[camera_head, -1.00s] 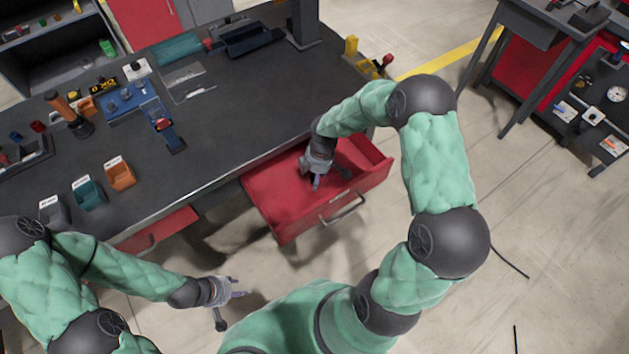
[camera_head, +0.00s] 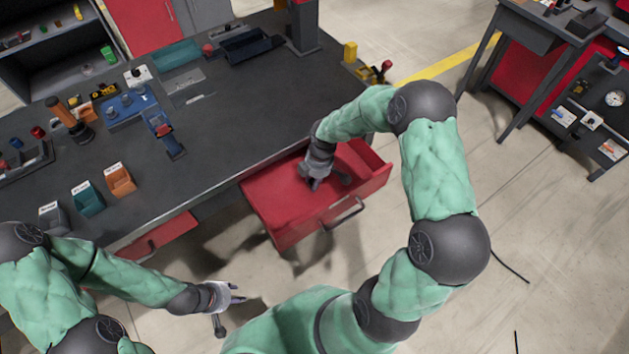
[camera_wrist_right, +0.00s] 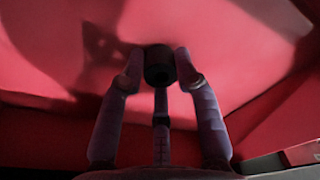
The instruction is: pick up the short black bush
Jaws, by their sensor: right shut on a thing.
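The short black bush (camera_wrist_right: 159,66) shows in the right wrist view as a small dark cylinder between the fingertips of my right gripper (camera_wrist_right: 158,72). The fingers are shut on it, inside the open red drawer (camera_head: 275,208). In the head view my right gripper (camera_head: 314,184) is low in the drawer, and the bush is too small or hidden to make out there. My left gripper (camera_head: 238,293) hangs empty in front of the bench at the lower left, with its fingers apart.
The dark workbench (camera_head: 230,130) carries a blue fixture (camera_head: 130,104), orange (camera_head: 120,180) and teal (camera_head: 88,199) bins, and other parts. Another red drawer (camera_head: 160,236) is slightly open at the left. The drawer walls stand close around my right gripper.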

